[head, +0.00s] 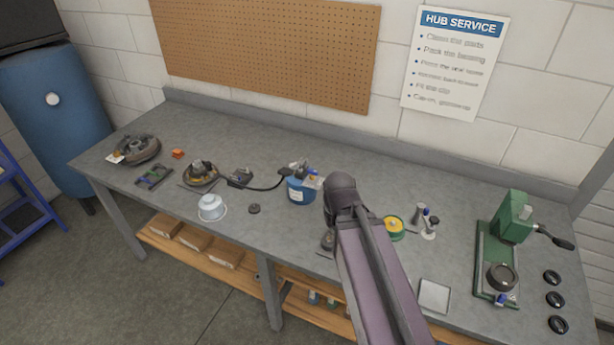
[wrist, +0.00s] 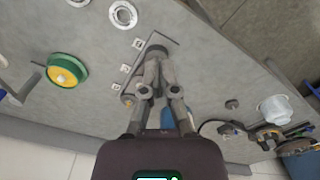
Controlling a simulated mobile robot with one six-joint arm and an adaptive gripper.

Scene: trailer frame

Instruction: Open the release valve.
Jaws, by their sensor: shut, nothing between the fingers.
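A green press (head: 513,218) with a black-gripped lever (head: 556,238) stands at the right of the bench. A small blue-and-white part (head: 501,299) sits at the front of its base, below a dark round piece (head: 501,276). I cannot tell for sure which part is the release valve. My gripper (wrist: 155,88) is shut and empty in the wrist view, over the bench well left of the press. In the head view my arm hides the gripper. The press is not recognisable in the wrist view.
A green-and-yellow tin (head: 393,228), also in the wrist view (wrist: 67,70), small bottles (head: 427,222) and a square tray (head: 434,296) lie between arm and press. A blue tub (head: 301,190), a white bowl (head: 211,208) and hub parts (head: 200,173) are further left.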

